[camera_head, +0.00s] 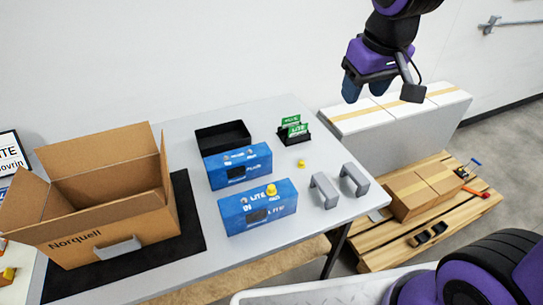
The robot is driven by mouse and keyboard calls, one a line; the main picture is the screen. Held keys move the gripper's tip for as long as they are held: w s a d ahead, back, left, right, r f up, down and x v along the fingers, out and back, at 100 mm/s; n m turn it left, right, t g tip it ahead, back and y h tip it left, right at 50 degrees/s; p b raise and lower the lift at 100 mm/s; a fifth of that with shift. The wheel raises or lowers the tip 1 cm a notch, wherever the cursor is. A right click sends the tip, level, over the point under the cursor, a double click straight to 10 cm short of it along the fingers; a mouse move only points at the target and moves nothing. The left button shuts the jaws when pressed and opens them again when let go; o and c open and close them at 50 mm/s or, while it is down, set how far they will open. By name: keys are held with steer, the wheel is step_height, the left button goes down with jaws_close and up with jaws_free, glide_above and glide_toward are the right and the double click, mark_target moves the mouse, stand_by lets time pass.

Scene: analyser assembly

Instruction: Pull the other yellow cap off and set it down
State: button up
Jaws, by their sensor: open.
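A yellow cap (271,190) sits on the front blue box (258,214), which is marked LITE, near the top of its right half. Another yellow cap (301,163) lies loose on the grey table (215,283), right of the rear blue box (238,168). My gripper (366,88) is open and empty. It hangs high at the upper right, well apart from both caps.
An open cardboard box (100,232) stands on a black mat (187,215) at the left. A black tray (222,135), a black holder with green cards (293,133) and two grey handles (323,191) share the table. White-topped boxes (398,107) and a pallet (400,250) are at the right.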

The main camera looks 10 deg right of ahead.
steer(key=w+a+f+n+g, duration=0.1)
steer(key=w+a+f+n, duration=0.1)
steer(key=w+a+f, duration=0.45)
steer(key=n+g, duration=0.2)
glide_above(271, 187)
step_height(271, 187, down, 14)
step_height(271, 187, down, 11)
steer(key=shift+f, duration=0.1)
jaws_close()
steer(key=c, duration=0.7)
jaws_free()
jaws_close()
steer(key=shift+r, duration=0.6)
